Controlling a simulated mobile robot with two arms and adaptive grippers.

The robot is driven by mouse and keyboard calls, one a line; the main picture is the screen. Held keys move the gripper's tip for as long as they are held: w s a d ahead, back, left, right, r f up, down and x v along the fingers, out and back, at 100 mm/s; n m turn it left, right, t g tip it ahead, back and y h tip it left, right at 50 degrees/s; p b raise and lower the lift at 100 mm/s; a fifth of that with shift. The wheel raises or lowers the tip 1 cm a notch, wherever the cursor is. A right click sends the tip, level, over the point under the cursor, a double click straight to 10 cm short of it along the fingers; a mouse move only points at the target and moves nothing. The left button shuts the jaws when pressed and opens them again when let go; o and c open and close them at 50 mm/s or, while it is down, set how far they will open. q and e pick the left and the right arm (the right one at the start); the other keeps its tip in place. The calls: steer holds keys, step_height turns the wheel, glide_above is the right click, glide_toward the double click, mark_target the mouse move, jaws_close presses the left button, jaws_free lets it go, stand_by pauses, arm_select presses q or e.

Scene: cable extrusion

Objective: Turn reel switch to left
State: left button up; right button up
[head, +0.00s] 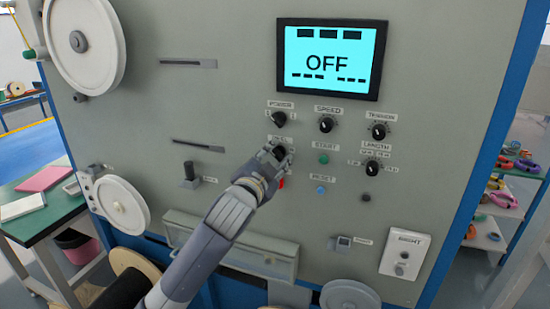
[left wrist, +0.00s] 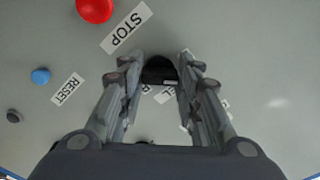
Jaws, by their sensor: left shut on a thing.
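The reel switch is a black knob (head: 279,151) on the grey machine panel, below the power knob. Its label is mostly covered by my left gripper in the head view. My left gripper (head: 274,155) reaches up from below and is shut on this knob. In the left wrist view the black knob (left wrist: 160,70) sits between the two fingertips, with part of its label showing between the fingers. The knob's pointing direction is hard to tell. My right gripper is in neither view.
The screen (head: 328,61) reads OFF. Close by are the power knob (head: 279,119), speed knob (head: 326,124), green start button (head: 323,159), blue reset button (head: 320,190) and red stop button (left wrist: 95,9). A clear-fronted box (head: 230,247) sticks out below.

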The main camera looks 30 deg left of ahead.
arm_select(q)
steer(key=o, duration=1)
steer(key=shift+o, duration=0.2)
steer(key=v, duration=0.7)
steer(key=shift+s, duration=0.25)
